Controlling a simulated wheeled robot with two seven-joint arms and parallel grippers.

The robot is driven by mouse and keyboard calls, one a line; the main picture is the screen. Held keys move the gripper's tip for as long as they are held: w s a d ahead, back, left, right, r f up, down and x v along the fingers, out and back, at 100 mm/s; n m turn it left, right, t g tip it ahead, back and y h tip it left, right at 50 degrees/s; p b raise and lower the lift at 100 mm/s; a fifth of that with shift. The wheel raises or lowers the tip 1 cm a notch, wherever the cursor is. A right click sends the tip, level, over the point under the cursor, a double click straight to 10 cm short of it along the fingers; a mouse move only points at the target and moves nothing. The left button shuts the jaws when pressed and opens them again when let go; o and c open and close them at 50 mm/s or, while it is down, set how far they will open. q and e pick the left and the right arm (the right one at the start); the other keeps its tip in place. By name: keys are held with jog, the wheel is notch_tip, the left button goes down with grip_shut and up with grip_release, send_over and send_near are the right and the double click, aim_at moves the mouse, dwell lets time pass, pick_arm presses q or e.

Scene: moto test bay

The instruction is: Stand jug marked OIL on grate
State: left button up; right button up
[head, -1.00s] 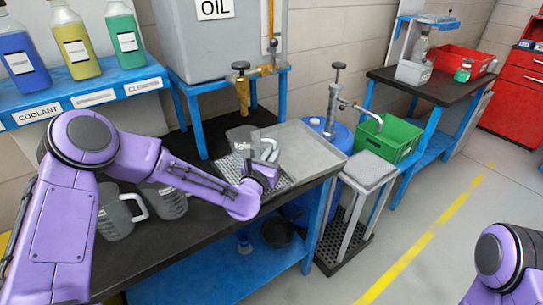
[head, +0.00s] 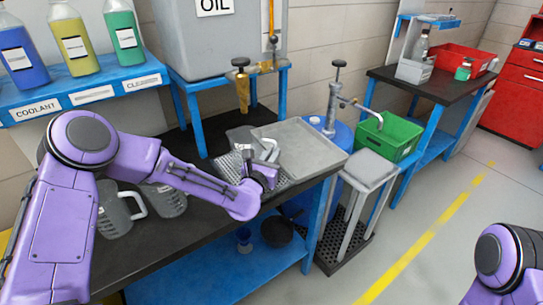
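A grey see-through jug (head: 240,136) is at the metal grate (head: 226,166) on the dark bench, below the brass tap of the OIL tank. Its label does not show clearly now, and I cannot tell whether it stands flat or tilts. My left gripper (head: 268,152) is at the jug's right side, by a pale handle-like shape. The fingers and this shape overlap, so their grip is unclear. Two more jugs, one at the front (head: 117,212) and one behind it (head: 166,198), stand on the bench at left. My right gripper is out of view; only that arm's purple joint shows.
The grey OIL tank (head: 221,45) with its brass tap (head: 243,90) stands above the grate. A flat grey tray (head: 305,150) lies right of it. A blue shelf (head: 90,97) with bottles is at left. A green bin (head: 388,138) stands farther right.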

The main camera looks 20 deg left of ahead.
pick_arm(q)
jog(key=o, duration=0.4)
jog(key=shift+c, duration=0.2)
jog(key=shift+s, duration=0.25)
jog(key=s+b, duration=0.1)
jog(key=s, duration=0.5)
jog(key=s+b, duration=0.1)
jog(key=s, duration=0.3)
jog(key=shift+a+b, duration=0.35)
jog(key=shift+a, duration=0.05)
